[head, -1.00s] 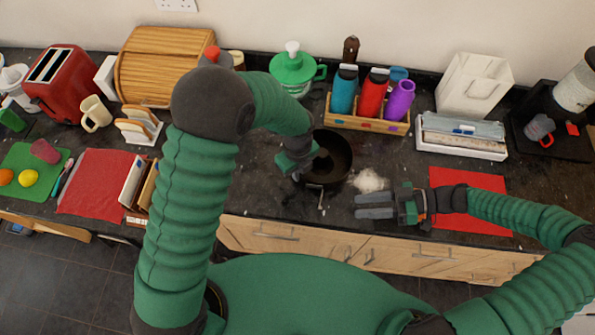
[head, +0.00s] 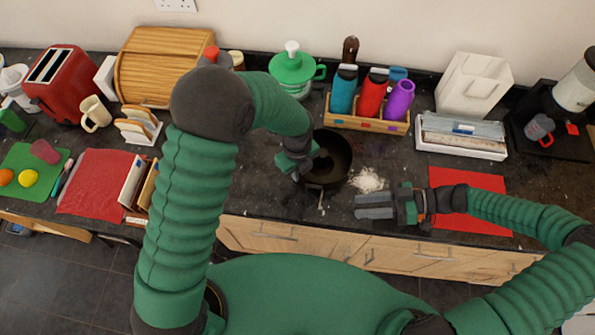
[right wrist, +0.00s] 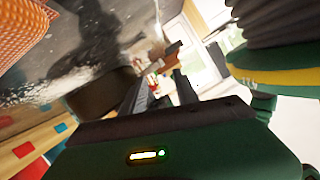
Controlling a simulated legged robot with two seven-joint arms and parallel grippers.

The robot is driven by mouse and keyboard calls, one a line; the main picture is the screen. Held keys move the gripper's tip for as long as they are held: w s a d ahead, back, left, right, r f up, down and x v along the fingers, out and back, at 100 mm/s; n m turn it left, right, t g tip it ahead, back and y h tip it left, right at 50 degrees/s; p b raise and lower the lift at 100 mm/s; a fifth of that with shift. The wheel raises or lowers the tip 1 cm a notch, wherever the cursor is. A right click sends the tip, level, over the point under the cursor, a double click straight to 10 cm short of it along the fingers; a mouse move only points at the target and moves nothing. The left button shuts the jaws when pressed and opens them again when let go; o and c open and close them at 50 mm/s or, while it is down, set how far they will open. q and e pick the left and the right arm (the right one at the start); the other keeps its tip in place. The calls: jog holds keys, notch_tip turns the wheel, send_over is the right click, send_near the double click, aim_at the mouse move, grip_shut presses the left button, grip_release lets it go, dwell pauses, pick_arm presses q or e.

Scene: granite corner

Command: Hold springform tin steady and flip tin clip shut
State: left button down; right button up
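The dark round springform tin (head: 338,160) stands on the granite worktop in the middle of the head view. A small pale metal piece, likely its clip (head: 321,201), shows at the tin's front side; whether it is open or shut is too small to tell. My left gripper (head: 306,170) is at the tin's left rim; its fingertips are mostly hidden, so its grip is unclear. My right gripper (head: 360,206) is to the right of the clip and apart from the tin. Its two fingers point left with an empty gap, also seen in the right wrist view (right wrist: 160,85).
White powder (head: 368,180) lies right of the tin. A red mat (head: 470,181) is under my right wrist. Behind stand a bottle crate (head: 367,124), a green-lidded jar (head: 292,68) and a white tray (head: 462,148). The worktop's front edge is close to the tin.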

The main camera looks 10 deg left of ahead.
jog(key=shift+c, duration=0.5)
jog(key=shift+a+r+n, duration=0.1)
jog(key=shift+r+n, duration=0.1)
jog(key=shift+n, duration=0.2)
jog(key=shift+c, duration=1.1)
jog(key=r+n+g+h, duration=0.1)
jog(key=n, duration=0.1)
jog(key=r+n+h, duration=0.1)
jog(key=n, duration=0.2)
jog(key=r+n+g, duration=0.1)
jog(key=n, duration=0.1)
jog(key=shift+s+a+g+h, duration=0.15)
jog(key=shift+a+g+h, duration=0.15)
jog(key=shift+h, duration=0.1)
grip_shut()
jog(key=r+n+h, duration=0.1)
jog(key=n+h, duration=0.1)
jog(key=n, duration=0.1)
jog(key=w+r+n+h, duration=0.1)
jog(key=n, duration=0.3)
jog(key=w+d+r+n+h, duration=0.1)
jog(key=n+h, duration=0.1)
jog(key=n, duration=0.2)
jog(key=shift+w+r+h, duration=0.2)
jog(key=shift+w+h, duration=0.05)
jog(key=shift+h, duration=0.05)
